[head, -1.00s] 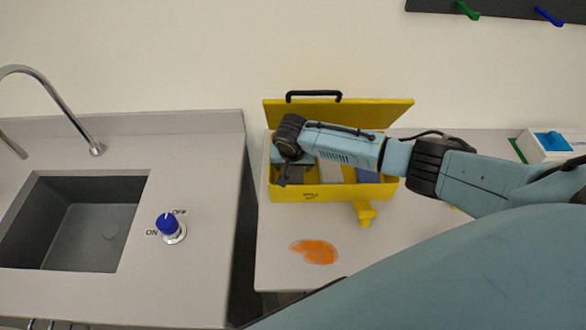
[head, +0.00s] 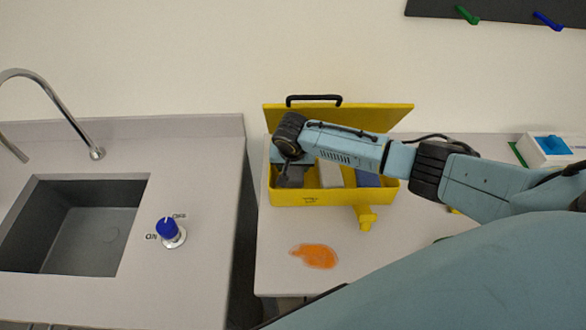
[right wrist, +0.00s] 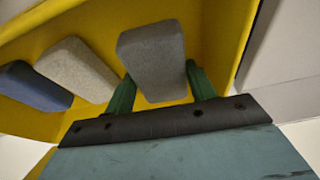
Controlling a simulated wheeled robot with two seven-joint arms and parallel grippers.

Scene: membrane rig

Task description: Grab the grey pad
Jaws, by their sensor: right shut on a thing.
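My right gripper (head: 287,168) is over the left end of an open yellow box (head: 335,198). In the right wrist view its two green fingers (right wrist: 160,82) are shut on a dark grey pad (right wrist: 155,55), one on each side. The dark grey pad also shows in the head view (head: 293,178), below the gripper and partly hidden by it. I cannot tell whether it touches the box floor. A lighter grey pad (right wrist: 76,69) lies beside it in the box, also seen in the head view (head: 331,174). My left gripper is not in view.
A blue pad (head: 367,179) lies farther right in the box. The box's raised lid (head: 350,113) stands behind my arm. An orange spill (head: 316,256) and a yellow bottle-like thing (head: 366,218) are in front. A sink (head: 75,225) and blue knob (head: 167,228) are left, across a gap.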

